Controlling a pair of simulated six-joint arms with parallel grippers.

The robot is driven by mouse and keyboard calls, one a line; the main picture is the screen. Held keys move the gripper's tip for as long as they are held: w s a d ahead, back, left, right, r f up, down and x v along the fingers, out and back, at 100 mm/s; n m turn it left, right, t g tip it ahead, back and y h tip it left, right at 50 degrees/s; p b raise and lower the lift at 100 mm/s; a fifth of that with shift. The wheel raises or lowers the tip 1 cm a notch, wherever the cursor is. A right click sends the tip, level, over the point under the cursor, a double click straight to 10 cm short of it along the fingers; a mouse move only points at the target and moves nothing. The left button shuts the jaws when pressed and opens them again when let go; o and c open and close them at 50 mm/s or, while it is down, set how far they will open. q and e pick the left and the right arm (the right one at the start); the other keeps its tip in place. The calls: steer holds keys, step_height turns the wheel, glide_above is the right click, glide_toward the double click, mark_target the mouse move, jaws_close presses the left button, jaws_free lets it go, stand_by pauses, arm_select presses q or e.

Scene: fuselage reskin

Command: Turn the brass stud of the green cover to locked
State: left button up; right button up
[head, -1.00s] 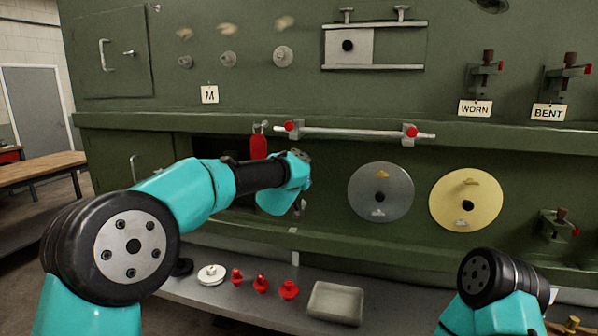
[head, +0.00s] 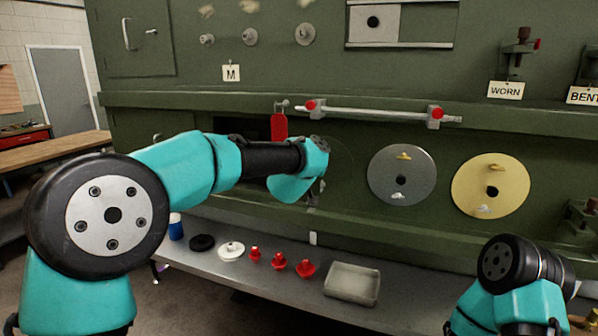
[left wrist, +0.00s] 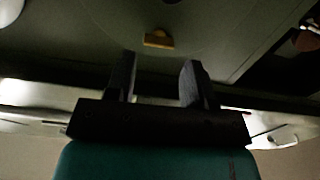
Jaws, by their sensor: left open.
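The green cover shows in the left wrist view (left wrist: 205,25) as a dark green disc, part out of frame. Its brass stud (left wrist: 158,39) is a small tab lying roughly crosswise in that view. My left gripper (left wrist: 160,75) is open and empty, its two dark fingers pointing toward the stud with a visible gap before it. In the head view, only a faint edge of the green cover (head: 345,153) shows beside my left wrist; the stud and fingertips are hidden there. My right arm is at the lower right of the head view, its gripper out of sight.
A grey disc (head: 381,188) and a yellow disc (head: 471,201) are right of my left wrist. A red tag (head: 279,127) hangs beside a rail (head: 370,111) above it. A shelf below holds red knobs (head: 279,262) and a grey tray (head: 352,284).

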arm_select(q)
steer(key=v, duration=1.3)
steer(key=shift+a, duration=0.1)
